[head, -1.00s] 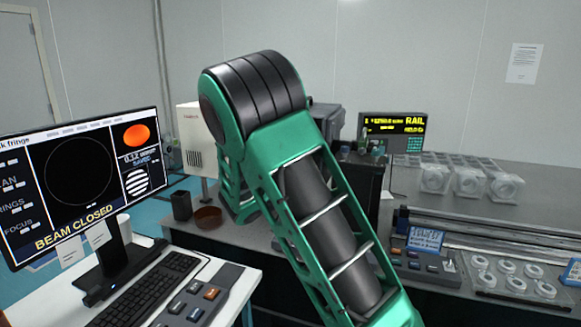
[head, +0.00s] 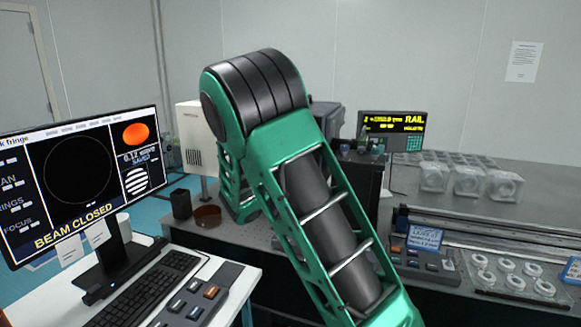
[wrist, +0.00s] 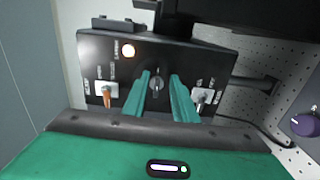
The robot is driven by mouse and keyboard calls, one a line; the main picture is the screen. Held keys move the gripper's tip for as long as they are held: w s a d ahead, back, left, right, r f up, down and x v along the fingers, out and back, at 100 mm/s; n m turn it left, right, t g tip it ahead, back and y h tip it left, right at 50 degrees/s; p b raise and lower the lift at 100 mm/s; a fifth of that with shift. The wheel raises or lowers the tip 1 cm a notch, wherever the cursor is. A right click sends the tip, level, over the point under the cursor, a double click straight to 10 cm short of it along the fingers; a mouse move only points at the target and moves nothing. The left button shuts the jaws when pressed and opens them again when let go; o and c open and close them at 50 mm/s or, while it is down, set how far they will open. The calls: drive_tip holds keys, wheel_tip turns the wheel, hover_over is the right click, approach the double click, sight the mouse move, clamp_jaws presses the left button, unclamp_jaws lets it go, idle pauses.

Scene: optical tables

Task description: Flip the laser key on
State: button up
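In the wrist view a dark control box (wrist: 225,65) faces me. A small silver key switch (wrist: 156,85) sits in the middle of its panel. The two green fingers of my gripper (wrist: 161,80) point at the panel, one on each side of the key switch, with a gap between them. I cannot tell whether either finger touches the key. The fingers are apart and hold nothing that I can see. In the head view my arm hides the gripper and I cannot make out the key.
An orange-tipped toggle (wrist: 107,95) is left of the fingers and a silver toggle (wrist: 202,97) close on the right. A lamp (wrist: 128,50) glows above. A purple knob (wrist: 304,124) stands far right. The monitor (head: 80,180) reads BEAM CLOSED.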

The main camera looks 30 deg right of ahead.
drive_tip(key=v, duration=1)
drive_tip(key=shift+s+a, duration=0.2)
drive_tip(key=shift+a, duration=0.15)
drive_tip(key=s+d+f+m+g+y, duration=0.3)
drive_tip(key=s+d+f+m+g, duration=0.25)
drive_tip(key=s, duration=0.45)
drive_tip(key=s+d+f+m+g+y, duration=0.35)
drive_tip(key=s+d+f+m, duration=0.2)
drive_tip(key=s, duration=0.35)
drive_tip(key=s+a+m+g+y, duration=0.1)
drive_tip(key=s+a+y, duration=0.3)
drive_tip(key=s, duration=0.5)
drive_tip(key=s+a+m+g+y, duration=0.1)
drive_tip(key=s+a+y, duration=0.3)
drive_tip(key=s+a, duration=0.5)
drive_tip(key=shift+s+a+f+m, duration=0.2)
drive_tip(key=shift+s+a+m, duration=0.2)
drive_tip(key=shift+s, duration=0.3)
